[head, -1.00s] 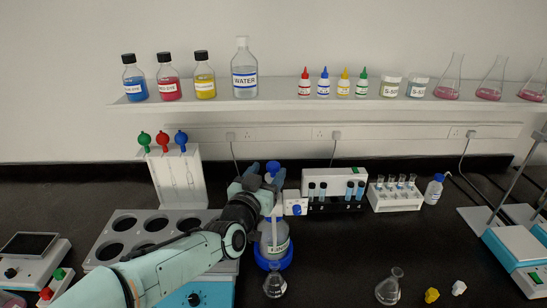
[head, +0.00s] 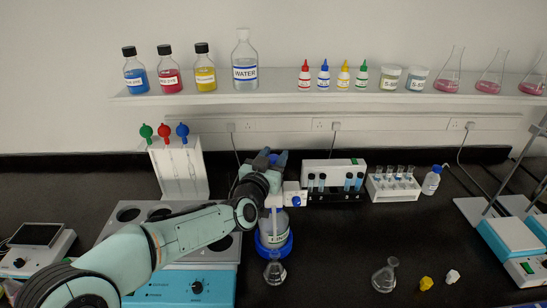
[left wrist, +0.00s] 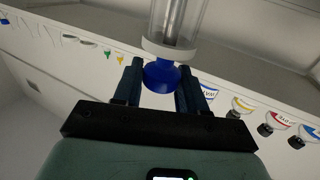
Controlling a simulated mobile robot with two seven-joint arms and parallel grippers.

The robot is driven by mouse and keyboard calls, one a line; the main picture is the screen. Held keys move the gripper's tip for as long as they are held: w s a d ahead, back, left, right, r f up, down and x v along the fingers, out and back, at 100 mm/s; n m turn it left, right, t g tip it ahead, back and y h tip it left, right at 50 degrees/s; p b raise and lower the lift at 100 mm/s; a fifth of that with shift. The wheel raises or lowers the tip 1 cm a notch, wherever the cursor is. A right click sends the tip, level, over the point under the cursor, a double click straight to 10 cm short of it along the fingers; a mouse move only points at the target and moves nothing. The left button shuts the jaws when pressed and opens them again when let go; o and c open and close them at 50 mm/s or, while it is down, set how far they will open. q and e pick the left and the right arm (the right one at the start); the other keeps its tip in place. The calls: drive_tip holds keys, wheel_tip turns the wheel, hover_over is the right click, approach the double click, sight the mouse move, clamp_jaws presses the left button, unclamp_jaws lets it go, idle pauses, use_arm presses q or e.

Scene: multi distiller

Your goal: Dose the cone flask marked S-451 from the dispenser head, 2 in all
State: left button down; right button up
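The dispenser head (head: 295,194) has a white block with a blue dial and sits on a labelled bottle (head: 279,229) inside a blue ring (head: 289,245). Its blue top knob shows in the left wrist view (left wrist: 163,76), next to a white collar and a clear cylinder. My right gripper is not in view.
Another cone flask (head: 384,276) stands at the front right, near a yellow piece (head: 425,284) and a white piece (head: 452,276). A tube rack (head: 393,188) and a small wash bottle (head: 431,181) are behind. A shelf (head: 205,97) with bottles runs above. Bare bench lies at centre right.

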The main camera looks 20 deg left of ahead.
sight(273, 157)
use_arm(q)
wheel_tip(273, 157, up, 4)
drive_tip(key=shift+r+p, duration=0.2)
drive_tip(key=shift+p, duration=0.6)
drive_tip(key=shift+f, duration=0.15)
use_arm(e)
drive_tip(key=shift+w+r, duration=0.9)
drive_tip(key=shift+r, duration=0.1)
use_arm(q)
drive_tip(key=c, duration=0.7)
unclamp_jaws()
